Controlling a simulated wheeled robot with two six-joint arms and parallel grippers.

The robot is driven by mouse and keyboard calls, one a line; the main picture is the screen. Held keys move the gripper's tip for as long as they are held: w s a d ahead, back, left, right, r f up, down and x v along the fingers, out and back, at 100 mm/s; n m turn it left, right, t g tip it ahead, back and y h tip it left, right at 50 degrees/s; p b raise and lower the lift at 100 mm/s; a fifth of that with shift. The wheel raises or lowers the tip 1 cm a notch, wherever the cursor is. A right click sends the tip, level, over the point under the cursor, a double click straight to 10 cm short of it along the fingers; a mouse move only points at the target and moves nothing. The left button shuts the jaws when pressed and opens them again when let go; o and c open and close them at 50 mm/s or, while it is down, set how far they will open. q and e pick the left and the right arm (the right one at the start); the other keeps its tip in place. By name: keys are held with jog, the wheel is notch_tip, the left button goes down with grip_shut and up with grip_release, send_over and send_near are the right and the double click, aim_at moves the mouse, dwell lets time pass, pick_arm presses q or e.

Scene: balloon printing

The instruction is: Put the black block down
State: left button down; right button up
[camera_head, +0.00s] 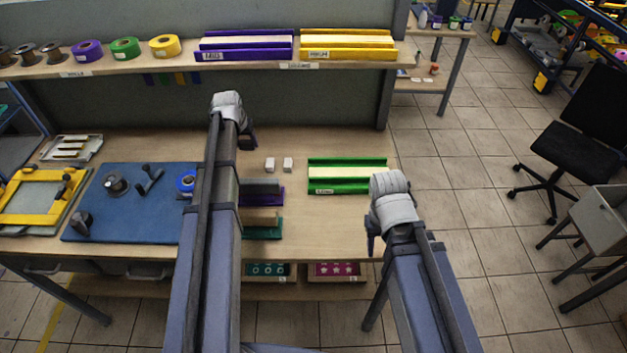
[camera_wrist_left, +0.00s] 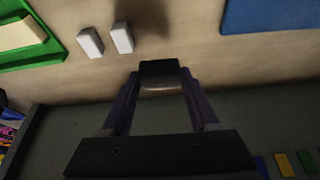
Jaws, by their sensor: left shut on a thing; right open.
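The black block (camera_wrist_left: 158,68) sits between the fingertips of my left gripper (camera_wrist_left: 160,85) in the left wrist view. The gripper is shut on it and holds it above the wooden table (camera_wrist_left: 190,50); a dark shadow lies on the wood beside it. In the head view my left gripper (camera_head: 248,138) is over the back of the table (camera_head: 320,145), near the grey panel, and its block is hidden or too small to tell. My right gripper (camera_head: 372,238) is open at the table's front right edge, mostly hidden by its own wrist.
Two small white blocks (camera_head: 279,164) stand in front of the left gripper. A green rack (camera_head: 347,187) lies to their right. A blue mat (camera_head: 135,225) covers the left, with a yellow frame (camera_head: 25,217) beyond. Purple (camera_head: 265,197) and green (camera_head: 262,233) holders stand near the front.

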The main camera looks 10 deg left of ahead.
aim_at(243, 166)
pick_arm(q)
jog(key=shift+n, duration=0.3)
jog(key=a+f+b, duration=0.1)
jog(key=f+b, duration=0.2)
jog(key=a+f+b, duration=0.1)
jog(key=f+b, duration=0.2)
jog(key=a+f+b, duration=0.1)
jog(key=f+b, duration=0.3)
jog(key=shift+s+a+f, duration=0.1)
jog(key=shift+a, duration=0.1)
jog(key=shift+c, duration=0.7)
grip_release()
jog(key=p+v, duration=1.1)
jog(key=v, duration=0.1)
jog(key=shift+r, duration=0.2)
